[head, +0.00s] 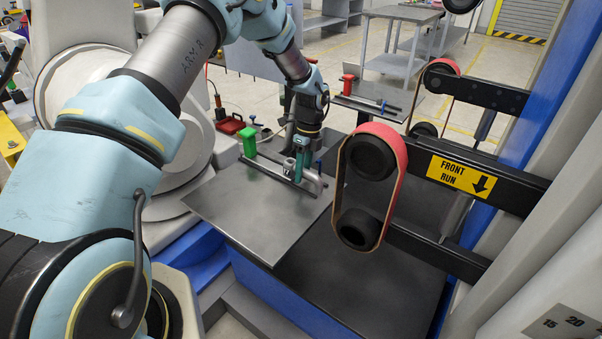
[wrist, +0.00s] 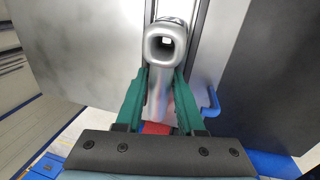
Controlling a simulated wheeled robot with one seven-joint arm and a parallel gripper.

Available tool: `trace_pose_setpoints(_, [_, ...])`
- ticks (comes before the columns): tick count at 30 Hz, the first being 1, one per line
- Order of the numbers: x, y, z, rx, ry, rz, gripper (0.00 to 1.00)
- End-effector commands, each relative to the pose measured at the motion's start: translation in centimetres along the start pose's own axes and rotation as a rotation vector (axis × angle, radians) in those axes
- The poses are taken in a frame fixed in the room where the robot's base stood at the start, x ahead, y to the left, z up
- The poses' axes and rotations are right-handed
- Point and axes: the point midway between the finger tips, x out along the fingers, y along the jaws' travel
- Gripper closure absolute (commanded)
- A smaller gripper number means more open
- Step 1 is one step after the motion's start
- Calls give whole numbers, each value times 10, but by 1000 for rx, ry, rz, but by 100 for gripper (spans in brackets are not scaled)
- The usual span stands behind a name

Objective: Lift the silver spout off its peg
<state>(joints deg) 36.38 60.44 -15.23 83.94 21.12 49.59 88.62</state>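The silver spout (wrist: 160,98) is a shiny curved metal pipe, its square-edged open mouth facing the wrist camera. In the head view the spout (head: 313,181) is at the right end of a dark rail on the grey metal plate (head: 245,215). In the head view my gripper (head: 301,168) points down at the rail. The peg is hidden by the spout and fingers. I cannot see any gap under the spout.
A green block-topped fixture (head: 249,141) stands at the rail's left end. A small blue hook (wrist: 211,101) is close right of my fingers. A red-edged belt sander (head: 372,165) stands to the right. The plate's front is clear.

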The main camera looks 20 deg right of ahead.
Motion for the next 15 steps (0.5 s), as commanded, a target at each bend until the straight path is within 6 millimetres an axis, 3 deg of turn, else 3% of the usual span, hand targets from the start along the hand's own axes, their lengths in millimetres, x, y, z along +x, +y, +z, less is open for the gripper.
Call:
trace_pose_setpoints(2, [0, 0, 0, 0, 0, 0, 73])
trace_pose_setpoints(9, [0, 0, 0, 0, 0, 0, 100])
trace_pose_setpoints(15, [0, 0, 0, 0, 0, 0, 100])
